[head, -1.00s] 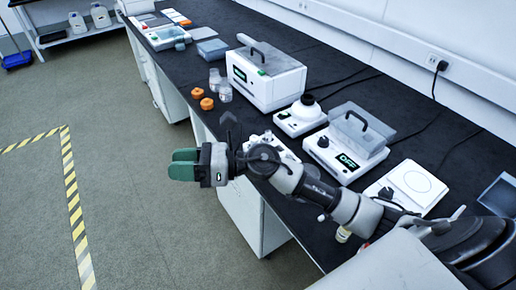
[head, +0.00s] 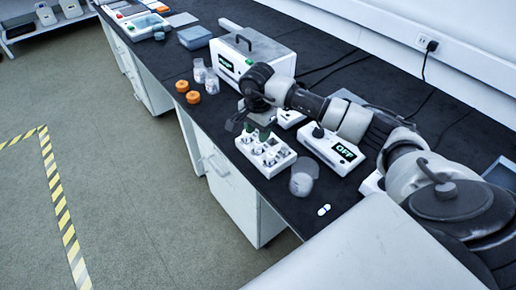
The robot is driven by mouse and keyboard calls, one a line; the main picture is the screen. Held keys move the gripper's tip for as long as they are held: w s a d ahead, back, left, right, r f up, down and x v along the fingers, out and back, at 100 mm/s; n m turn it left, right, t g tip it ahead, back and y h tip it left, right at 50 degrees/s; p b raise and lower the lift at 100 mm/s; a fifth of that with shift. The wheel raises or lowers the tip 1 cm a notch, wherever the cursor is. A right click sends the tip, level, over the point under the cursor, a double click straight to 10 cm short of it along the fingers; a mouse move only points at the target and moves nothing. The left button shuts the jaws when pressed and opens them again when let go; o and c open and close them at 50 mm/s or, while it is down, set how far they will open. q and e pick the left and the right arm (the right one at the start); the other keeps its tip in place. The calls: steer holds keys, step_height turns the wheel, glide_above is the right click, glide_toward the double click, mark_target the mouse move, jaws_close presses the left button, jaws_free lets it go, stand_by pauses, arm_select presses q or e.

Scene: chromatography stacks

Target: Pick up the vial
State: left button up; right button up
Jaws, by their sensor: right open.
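A white rack (head: 280,163) stands near the front edge of the black bench and holds several small vials (head: 270,158) with pale tops. I cannot tell which of them is the task's vial. My right gripper (head: 258,131) points down over the back part of the rack, with its green fingertips close to the vials there. It is open, and I cannot make out anything held between the fingers. The gripper and wrist partly hide the rack's far end. My left gripper is out of view.
A clear round container (head: 303,181) stands right of the rack, close to a white device reading OFF (head: 343,152). Glass jars (head: 211,83) and orange lids (head: 193,97) sit farther back, beside a large white instrument (head: 228,66).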

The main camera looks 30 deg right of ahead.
mark_target(258, 144)
steer(key=shift+d+f+p, duration=0.1)
steer(key=shift+f+p, duration=0.5)
steer(key=shift+f, duration=2.2)
steer(key=shift+c, duration=0.4)
steer(key=c, duration=0.6)
